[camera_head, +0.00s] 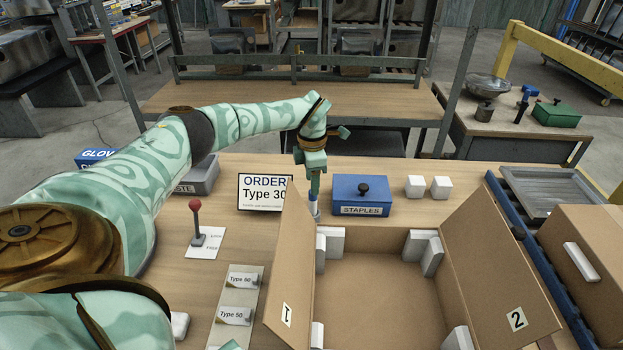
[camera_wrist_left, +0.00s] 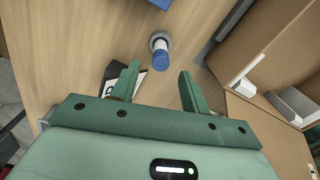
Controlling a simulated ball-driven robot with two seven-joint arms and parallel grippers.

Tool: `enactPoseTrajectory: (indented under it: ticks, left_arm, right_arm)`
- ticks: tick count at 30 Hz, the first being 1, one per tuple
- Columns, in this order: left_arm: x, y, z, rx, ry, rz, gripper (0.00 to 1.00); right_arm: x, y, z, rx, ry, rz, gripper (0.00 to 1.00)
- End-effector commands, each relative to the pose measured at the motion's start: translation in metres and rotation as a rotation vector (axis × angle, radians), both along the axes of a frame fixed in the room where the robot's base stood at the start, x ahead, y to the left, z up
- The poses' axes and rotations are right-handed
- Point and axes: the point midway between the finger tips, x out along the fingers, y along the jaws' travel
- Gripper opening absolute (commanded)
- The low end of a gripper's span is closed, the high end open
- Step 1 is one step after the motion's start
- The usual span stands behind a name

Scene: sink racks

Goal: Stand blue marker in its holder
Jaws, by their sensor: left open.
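The blue marker (camera_wrist_left: 161,61) has a blue end and a white part below it. In the left wrist view it stands in a round grey holder (camera_wrist_left: 151,38), its blue end toward me. In the head view the marker (camera_head: 313,196) shows small just under my left gripper (camera_head: 314,178), behind the open box. In the wrist view my left gripper (camera_wrist_left: 157,88) is open, its two fingers apart and empty. The marker lies just beyond the fingertips, between their lines, with no contact visible. The holder is mostly hidden in the head view.
An open cardboard box (camera_head: 375,235) stands close in front of the marker, its flaps raised. A blue STAPLES box (camera_head: 362,195) is to the right, an order sign (camera_head: 264,192) to the left.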

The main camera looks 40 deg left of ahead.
Motion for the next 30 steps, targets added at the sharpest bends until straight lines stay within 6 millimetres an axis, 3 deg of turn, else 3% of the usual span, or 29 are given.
enactPoseTrajectory:
  ticks: [1,6,12,30]
  left_arm:
    - [0.001,0.000,0.021,0.001,-0.006,-0.001,0.46]
    - [0.000,0.000,0.065,0.000,-0.005,-0.001,0.46]
    - [0.000,0.000,0.097,0.000,-0.001,-0.001,0.46]
    - [0.000,0.000,0.105,0.000,0.001,0.000,0.46]
  right_arm:
    - [0.002,0.000,0.008,0.000,-0.005,0.000,0.36]
    - [0.005,0.000,0.019,0.000,-0.013,0.000,0.36]
    - [0.007,0.000,0.026,0.000,-0.017,0.000,0.36]
    - [0.007,0.000,0.027,-0.001,-0.017,0.000,0.36]
